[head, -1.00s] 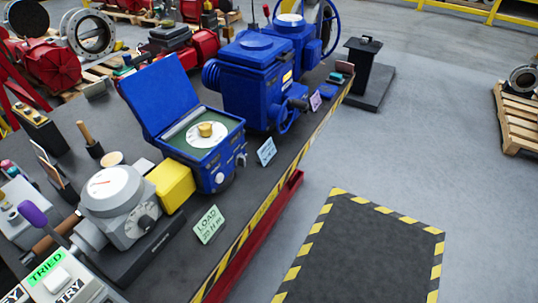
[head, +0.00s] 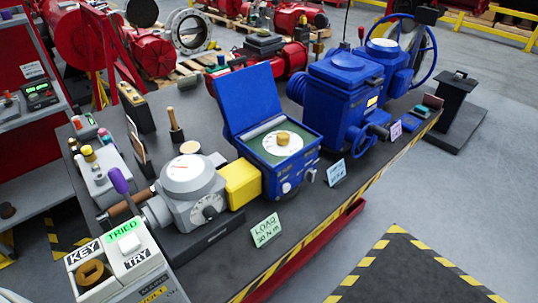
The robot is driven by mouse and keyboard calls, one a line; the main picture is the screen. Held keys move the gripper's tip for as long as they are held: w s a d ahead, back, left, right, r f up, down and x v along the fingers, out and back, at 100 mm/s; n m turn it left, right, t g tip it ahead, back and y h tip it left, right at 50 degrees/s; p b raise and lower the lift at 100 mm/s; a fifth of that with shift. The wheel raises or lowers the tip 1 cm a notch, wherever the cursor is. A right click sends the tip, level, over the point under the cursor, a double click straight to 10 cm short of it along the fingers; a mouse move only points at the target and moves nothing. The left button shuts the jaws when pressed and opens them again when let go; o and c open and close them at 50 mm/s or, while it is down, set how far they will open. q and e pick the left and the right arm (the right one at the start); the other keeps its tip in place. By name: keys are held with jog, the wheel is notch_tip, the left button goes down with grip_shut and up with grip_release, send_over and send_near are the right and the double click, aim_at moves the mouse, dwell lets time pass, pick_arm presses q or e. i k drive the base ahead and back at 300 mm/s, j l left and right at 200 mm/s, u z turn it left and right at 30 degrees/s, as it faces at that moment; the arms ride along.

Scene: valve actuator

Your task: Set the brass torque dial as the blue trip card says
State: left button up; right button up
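The brass torque dial (head: 283,138) is a knob on a white round scale (head: 283,145), inside the open blue actuator box (head: 301,163) in the head view. The box's blue lid (head: 248,97) stands raised behind it. The blue trip card (head: 336,172) stands on the bench edge to the right of the box; its writing is too small to read. The dial's setting is too small to read. Neither of my grippers shows in the head view.
A green LOAD card (head: 265,230) stands in front. A yellow coupling (head: 241,183) joins the box to a grey gauge unit (head: 189,187). Another blue actuator (head: 345,95) stands to the right.

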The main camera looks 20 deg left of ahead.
aim_at(284, 137)
jog(key=i+l+u, duration=0.1)
jog(key=l+u, duration=0.15)
jog(key=u, duration=0.15)
jog(key=i+l+u, duration=0.1)
jog(key=l+u, duration=0.3)
jog(key=j, duration=0.1)
